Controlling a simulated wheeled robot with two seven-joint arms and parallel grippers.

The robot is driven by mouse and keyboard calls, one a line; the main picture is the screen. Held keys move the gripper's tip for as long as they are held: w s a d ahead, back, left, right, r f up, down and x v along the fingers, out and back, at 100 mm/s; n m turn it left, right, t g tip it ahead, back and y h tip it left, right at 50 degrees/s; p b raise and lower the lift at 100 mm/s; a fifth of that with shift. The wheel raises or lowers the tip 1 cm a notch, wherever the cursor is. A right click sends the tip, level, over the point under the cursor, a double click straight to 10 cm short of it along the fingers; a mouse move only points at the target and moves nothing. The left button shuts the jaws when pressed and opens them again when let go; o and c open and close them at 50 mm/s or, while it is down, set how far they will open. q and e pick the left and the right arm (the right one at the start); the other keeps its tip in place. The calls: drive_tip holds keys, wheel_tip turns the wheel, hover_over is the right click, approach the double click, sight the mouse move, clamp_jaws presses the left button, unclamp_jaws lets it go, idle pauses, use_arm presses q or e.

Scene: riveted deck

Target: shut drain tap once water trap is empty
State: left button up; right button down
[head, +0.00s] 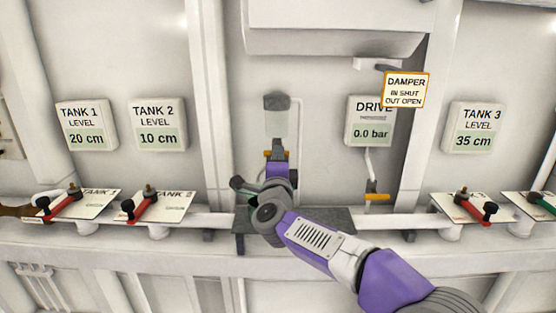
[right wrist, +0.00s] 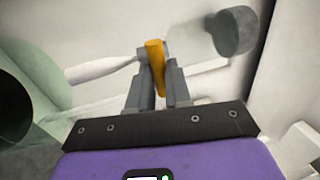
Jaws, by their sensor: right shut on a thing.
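The water trap is a clear bowl (head: 278,128) under a dark grey cap, on the wall at the middle of the head view. It looks pale, and I can make out no water line in it. The bowl also shows in the right wrist view (right wrist: 188,36). The drain tap's yellow handle (head: 268,153) is just below the bowl. My right gripper (head: 278,160) is shut on this handle (right wrist: 155,58), which stands between the two fingers in the right wrist view. The gripper and wrist hide the tap's lower part. My left gripper is not in view.
The drive gauge (head: 370,122) reads 0.0 bar, with another yellow handle (head: 377,196) below it. A damper tag (head: 406,90) hangs above. Tank gauges (head: 86,125) and red-handled valves (head: 141,206) are on both sides. A grey shelf (head: 335,219) lies under my right wrist.

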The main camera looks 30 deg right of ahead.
drive_tip(key=c, duration=1.1)
unclamp_jaws()
drive_tip(key=v, duration=0.7)
drive_tip(key=shift+s+a, duration=0.1)
drive_tip(key=shift+s, duration=0.15)
